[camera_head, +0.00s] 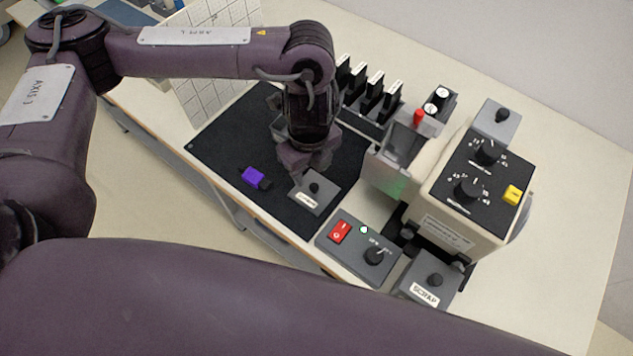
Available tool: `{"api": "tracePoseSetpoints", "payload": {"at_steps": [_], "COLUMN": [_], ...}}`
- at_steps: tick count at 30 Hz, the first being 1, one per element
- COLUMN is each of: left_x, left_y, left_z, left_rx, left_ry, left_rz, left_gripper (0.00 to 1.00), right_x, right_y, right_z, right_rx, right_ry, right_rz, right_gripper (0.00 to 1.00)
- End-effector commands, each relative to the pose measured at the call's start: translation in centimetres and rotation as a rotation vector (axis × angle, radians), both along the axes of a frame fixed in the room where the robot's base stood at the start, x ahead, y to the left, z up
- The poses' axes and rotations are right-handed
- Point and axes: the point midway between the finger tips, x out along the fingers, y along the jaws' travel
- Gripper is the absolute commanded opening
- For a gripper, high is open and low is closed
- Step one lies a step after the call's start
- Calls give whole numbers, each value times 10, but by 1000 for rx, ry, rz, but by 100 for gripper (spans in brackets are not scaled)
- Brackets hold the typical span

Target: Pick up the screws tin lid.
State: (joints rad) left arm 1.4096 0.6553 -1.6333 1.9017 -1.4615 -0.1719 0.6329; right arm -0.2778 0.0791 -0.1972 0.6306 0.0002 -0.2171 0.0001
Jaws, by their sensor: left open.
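A grey square lid (322,203) with a black knob lies on the black mat (222,150), near its front right edge. Its white label is too small to read surely, but it is likely the screws tin lid. My left gripper (306,172) points down just above and behind the knob, with its jaws open. I cannot tell whether a finger touches the knob. Another grey knobbed lid (436,281), labelled SCRAP, sits at the front right. A third grey lid (494,125) with a black knob is at the back right. My right gripper is not in view.
A purple and black object (253,177) lies left of the lid. A grey switch box (350,252) with a red rocker stands in front. A dial machine (462,226) stands right, a rack of black cards (372,98) behind. The far right tabletop is clear.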

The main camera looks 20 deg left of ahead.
Motion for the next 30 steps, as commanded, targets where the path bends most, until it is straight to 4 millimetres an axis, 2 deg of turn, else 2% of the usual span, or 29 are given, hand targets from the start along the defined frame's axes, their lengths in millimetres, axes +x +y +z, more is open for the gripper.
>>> {"api": "tracePoseSetpoints", "payload": {"at_steps": [1,3,7,11,15,18,24,30], "left_x": [-1,-1,-2,-3,-2,-2,-1,-1], "left_y": [-1,-1,-5,-10,-9,-9,-9,-9], "left_z": [-6,-11,-25,-43,-57,-60,-60,-60], "left_rx": [0,0,-2,-2,-2,-1,-1,-1], "left_ry": [3,3,5,5,1,0,-2,-2], "left_rz": [1,0,1,1,0,-1,-2,-2], "left_gripper": [45,45,45,45,45,45,45,19], "right_x": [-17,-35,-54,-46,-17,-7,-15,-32], "right_y": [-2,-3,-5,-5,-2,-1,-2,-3], "right_z": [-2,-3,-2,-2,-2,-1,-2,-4], "right_rx": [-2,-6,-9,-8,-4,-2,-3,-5], "right_ry": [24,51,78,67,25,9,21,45], "right_rz": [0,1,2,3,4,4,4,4], "right_gripper": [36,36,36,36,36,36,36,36]}}
